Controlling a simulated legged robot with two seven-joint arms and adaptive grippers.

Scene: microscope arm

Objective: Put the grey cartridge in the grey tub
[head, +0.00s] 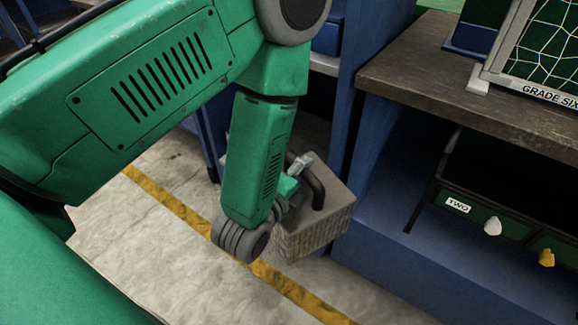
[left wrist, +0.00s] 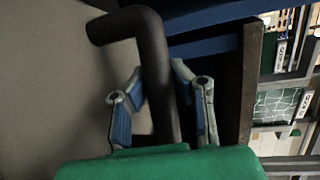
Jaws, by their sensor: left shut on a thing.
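The grey cartridge (head: 318,228) is a boxy grey block with a ribbed side and a dark, bent handle (head: 312,182) on top. My left gripper (head: 297,175) is shut on that handle, and the block hangs beside the blue cabinet. In the left wrist view the dark handle (left wrist: 158,75) runs between the two fingers of my left gripper (left wrist: 165,95), with the cartridge's plain grey face (left wrist: 50,80) behind it. My green forearm hides part of the cartridge's left side. I cannot make out a grey tub in either view. My right gripper is not in view.
A blue cabinet (head: 375,255) with a worn wooden top (head: 430,85) stands close on the right. It holds a drawer labelled TWO (head: 470,212) with a pale knob. A board marked GRADE SIX (head: 545,60) stands on top. Concrete floor (head: 140,235) with a yellow line is clear below.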

